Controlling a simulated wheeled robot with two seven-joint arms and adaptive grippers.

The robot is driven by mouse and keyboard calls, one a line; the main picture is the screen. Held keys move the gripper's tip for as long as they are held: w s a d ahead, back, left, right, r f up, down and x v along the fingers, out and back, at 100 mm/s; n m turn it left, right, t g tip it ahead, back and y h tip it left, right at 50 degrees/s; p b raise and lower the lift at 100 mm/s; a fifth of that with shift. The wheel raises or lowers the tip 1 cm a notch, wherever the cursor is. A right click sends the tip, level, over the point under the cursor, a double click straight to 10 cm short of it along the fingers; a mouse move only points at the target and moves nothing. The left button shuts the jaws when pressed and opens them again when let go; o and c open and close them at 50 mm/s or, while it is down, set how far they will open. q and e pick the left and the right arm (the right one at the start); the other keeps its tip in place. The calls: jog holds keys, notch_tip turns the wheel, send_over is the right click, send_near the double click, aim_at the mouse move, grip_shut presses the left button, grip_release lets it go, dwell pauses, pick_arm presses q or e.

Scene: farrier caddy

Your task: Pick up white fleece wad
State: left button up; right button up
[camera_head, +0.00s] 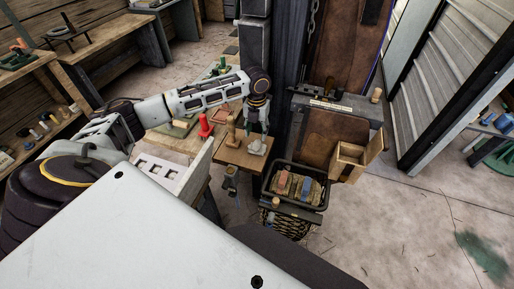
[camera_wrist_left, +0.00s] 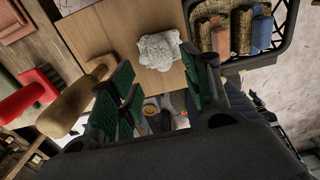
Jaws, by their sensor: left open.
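The white fleece wad (camera_head: 257,147) is a small crumpled lump on a light wooden board (camera_head: 232,157). In the left wrist view the wad (camera_wrist_left: 158,50) lies on the bare wood, just beyond my fingertips. My left gripper (camera_head: 257,128) points down above the wad in the head view. In the left wrist view its green-padded fingers (camera_wrist_left: 160,88) are spread apart with nothing held between them. Whether a finger touches the wad I cannot tell. My right gripper does not show.
A tan wooden piece (camera_wrist_left: 78,100) and a red piece (camera_wrist_left: 30,95) stand left of the fingers. A dark-rimmed caddy (camera_head: 325,207) with several brushes lies to the right, close to the board. An open wooden box (camera_head: 349,160) is farther right.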

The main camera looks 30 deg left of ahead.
aim_at(257, 143)
pick_arm(q)
jog(key=shift+f, duration=0.85)
jog(key=shift+f, duration=0.15)
jog(key=shift+f+p, duration=0.55)
jog(key=shift+f, duration=1.9)
grip_shut()
